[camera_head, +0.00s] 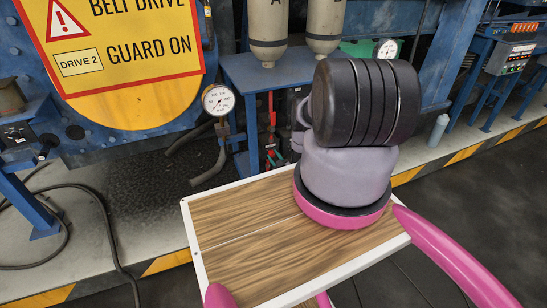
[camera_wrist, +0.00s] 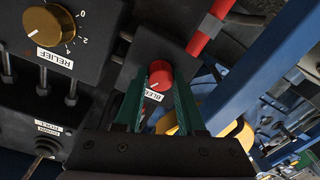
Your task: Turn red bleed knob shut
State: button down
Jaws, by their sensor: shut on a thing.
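The red bleed knob (camera_wrist: 160,76) shows in the wrist view on a dark block with a white label reading BLEED. A pale pointer mark is on its face. My gripper (camera_wrist: 161,86) has its two green fingers on either side of the knob, shut on it. The label is partly covered by the fingers. In the head view, my arm blocks the middle right, and neither the knob nor the gripper can be made out there.
A brass RELIEF knob (camera_wrist: 50,25) sits left of the bleed block in the wrist view. A red pipe (camera_wrist: 208,28) runs beside it, with a blue beam (camera_wrist: 245,70) to the right. In the head view, a pressure gauge (camera_head: 218,100) and a yellow warning sign (camera_head: 120,40) stand left.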

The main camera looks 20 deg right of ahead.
jog(key=n, duration=0.4)
jog(key=shift+n, duration=0.3)
jog(key=n, duration=0.3)
jog(key=shift+n, duration=0.3)
jog(key=n, duration=0.3)
jog(key=shift+a+f+g, duration=0.1)
jog(key=shift+g, duration=0.2)
jog(key=shift+n+h, duration=0.3)
jog(key=shift+n, duration=1.6)
jog(key=c, duration=0.5)
grip_release()
jog(key=shift+s, duration=0.1)
